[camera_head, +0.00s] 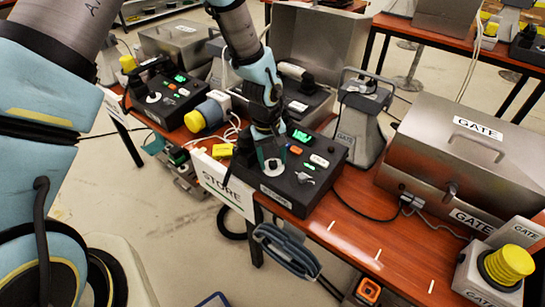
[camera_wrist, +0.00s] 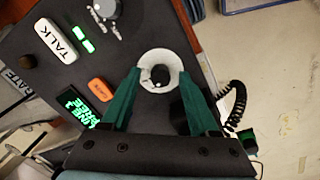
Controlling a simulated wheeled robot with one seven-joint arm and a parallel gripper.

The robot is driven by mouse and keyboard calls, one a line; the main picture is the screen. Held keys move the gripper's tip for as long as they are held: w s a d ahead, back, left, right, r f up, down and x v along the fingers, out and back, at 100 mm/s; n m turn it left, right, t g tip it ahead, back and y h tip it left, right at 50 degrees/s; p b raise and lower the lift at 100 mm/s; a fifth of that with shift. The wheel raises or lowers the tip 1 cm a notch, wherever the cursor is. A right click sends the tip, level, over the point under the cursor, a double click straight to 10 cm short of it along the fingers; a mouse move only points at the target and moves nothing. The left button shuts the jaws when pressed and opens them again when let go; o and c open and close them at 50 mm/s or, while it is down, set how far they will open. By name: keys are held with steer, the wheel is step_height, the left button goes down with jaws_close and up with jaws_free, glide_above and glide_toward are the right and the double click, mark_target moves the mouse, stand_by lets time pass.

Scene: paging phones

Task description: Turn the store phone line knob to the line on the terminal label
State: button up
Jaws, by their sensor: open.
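The black store phone terminal (camera_head: 318,175) sits at the front edge of the red-brown table, above a hanging STORE sign (camera_head: 222,183). My gripper (camera_head: 270,158) is low over its left part. In the wrist view my open gripper (camera_wrist: 161,78) has its green fingers on either side of a knob with a dark centre and white ring (camera_wrist: 160,72); contact cannot be told. A grey knob (camera_wrist: 106,8) with white marks lies at the top edge. A lit green display (camera_wrist: 82,110) seems to read LINE THREE. The small terminal label (camera_head: 277,196) is too small to read.
A white TALK button (camera_wrist: 58,40) and an orange button (camera_wrist: 98,85) are on the panel. A grey handset (camera_head: 285,250) hangs at the table's front. A GATE metal case (camera_head: 465,150) stands right, and another phone terminal (camera_head: 165,95) left.

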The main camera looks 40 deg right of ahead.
steer(key=shift+f, duration=0.1)
jaws_close()
stand_by(0.5)
